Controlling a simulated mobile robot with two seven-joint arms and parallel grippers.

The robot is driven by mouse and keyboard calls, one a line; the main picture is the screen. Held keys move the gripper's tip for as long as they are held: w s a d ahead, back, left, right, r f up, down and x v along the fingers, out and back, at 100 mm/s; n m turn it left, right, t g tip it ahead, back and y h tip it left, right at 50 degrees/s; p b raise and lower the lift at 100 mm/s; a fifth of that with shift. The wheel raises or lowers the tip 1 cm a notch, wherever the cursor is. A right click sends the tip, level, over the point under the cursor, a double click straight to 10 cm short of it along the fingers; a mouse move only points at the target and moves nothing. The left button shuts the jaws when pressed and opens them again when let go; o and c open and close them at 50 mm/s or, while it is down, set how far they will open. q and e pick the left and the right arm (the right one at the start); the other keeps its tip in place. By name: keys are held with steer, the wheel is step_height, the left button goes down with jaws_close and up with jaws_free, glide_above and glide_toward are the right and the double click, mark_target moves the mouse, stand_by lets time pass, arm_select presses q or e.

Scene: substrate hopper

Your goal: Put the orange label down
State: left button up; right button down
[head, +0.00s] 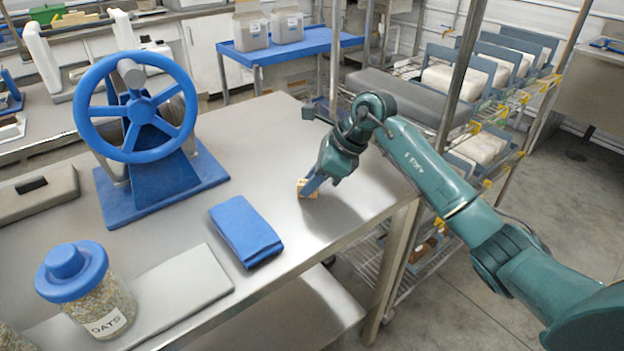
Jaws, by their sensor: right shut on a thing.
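My right gripper (314,186) reaches in from the right and points down at the steel table (280,130), near its right end. It is shut on a small orange-tan label (308,191), which shows at the fingertips, at or just above the table top. I cannot tell whether the label touches the table. Part of the label is hidden by the fingers. My left gripper is not in view.
A folded blue cloth (246,230) lies left of the gripper. A blue hand-wheel machine (160,185), an oats jar (85,290) and a grey board (170,297) stand further left. A rack with bagged blocks (455,82) is behind right. The table around the label is clear.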

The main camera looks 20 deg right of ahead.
steer(key=c, duration=1.3)
jaws_free()
steer(key=shift+f, duration=0.1)
steer(key=v, duration=1.2)
